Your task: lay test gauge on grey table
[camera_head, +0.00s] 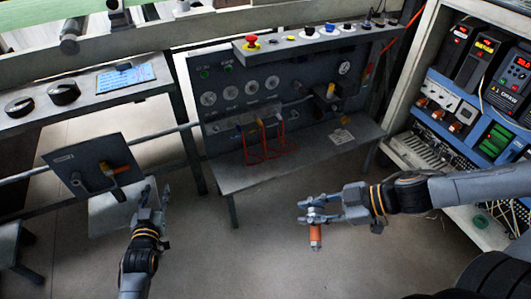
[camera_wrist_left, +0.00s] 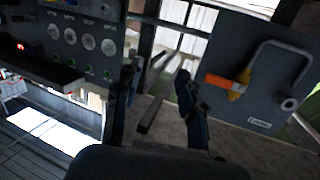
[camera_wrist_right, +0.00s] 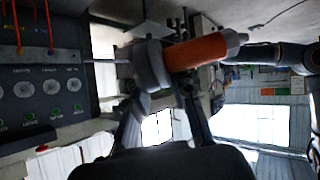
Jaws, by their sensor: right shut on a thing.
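The test gauge, an orange cylinder with a grey metal end, hangs below my right gripper (camera_head: 308,209) in the head view; its orange body (camera_head: 315,237) points down. My right gripper is shut on its grey end, with the orange part (camera_wrist_right: 197,52) sticking out sideways in the right wrist view. The grey table (camera_head: 345,150) stands in front of the dial panel, beyond and above the gauge in the picture. My left gripper (camera_head: 156,193) is open and empty, left of the table; its two fingers (camera_wrist_left: 160,90) stand apart in the left wrist view.
A grey plate with an orange handle (camera_head: 98,170) is near my left gripper. An electrical cabinet (camera_head: 470,90) stands at right. Open floor lies between the arms.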

